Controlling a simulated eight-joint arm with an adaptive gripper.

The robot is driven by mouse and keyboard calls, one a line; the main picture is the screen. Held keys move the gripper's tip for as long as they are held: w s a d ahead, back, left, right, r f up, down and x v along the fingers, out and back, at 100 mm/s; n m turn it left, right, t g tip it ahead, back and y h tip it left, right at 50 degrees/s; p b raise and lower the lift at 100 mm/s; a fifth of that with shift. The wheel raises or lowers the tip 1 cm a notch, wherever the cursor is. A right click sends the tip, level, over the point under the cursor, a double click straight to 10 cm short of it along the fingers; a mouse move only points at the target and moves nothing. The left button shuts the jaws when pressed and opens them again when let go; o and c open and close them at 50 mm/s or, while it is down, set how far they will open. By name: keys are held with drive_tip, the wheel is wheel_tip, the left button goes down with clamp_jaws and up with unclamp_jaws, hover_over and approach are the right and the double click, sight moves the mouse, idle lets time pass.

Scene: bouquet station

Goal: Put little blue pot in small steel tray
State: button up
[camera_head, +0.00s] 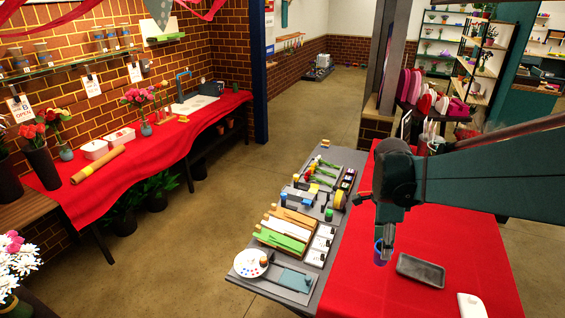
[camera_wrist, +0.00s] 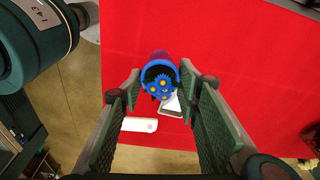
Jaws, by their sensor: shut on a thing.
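The little blue pot (camera_wrist: 157,70) is held between the fingertips of my gripper (camera_wrist: 162,88) in the wrist view. Blue flower shapes with yellow centres show at its mouth. In the head view, a bit of the blue pot (camera_head: 378,250) shows beside the fingers of my gripper (camera_head: 383,256), which hides the rest. The small steel tray (camera_head: 421,270) is a grey, shallow, empty rectangle on the red cloth, just right of my gripper. In the wrist view, the tray (camera_wrist: 174,105) is partly hidden behind the pot.
A white object (camera_head: 471,305) lies on the red cloth (camera_head: 355,290) near its front edge. Left of the cloth, a grey board (camera_head: 325,165) carries flowers, wrapping rolls, cards and a paint palette (camera_head: 251,263). The cloth around the tray is mostly clear.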

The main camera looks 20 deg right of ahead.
drive_tip(key=s+d+n+b, duration=0.1)
drive_tip(key=s+d, duration=0.3)
drive_tip(key=d, duration=1.2)
drive_tip(key=shift+d+r+n+b, duration=0.25)
drive_tip(key=shift+r+n+b, duration=0.1)
drive_tip(key=shift+n, duration=0.45)
drive_tip(key=shift+f, duration=0.1)
drive_tip(key=shift+f+b, duration=0.4)
drive_tip(key=shift+f, duration=2.45)
drive_tip(key=shift+s+f+b, duration=0.1)
drive_tip(key=shift+f+b, duration=0.2)
drive_tip(key=shift+f, duration=1.8)
drive_tip(key=shift+f, duration=0.1)
drive_tip(key=o, duration=1.1)
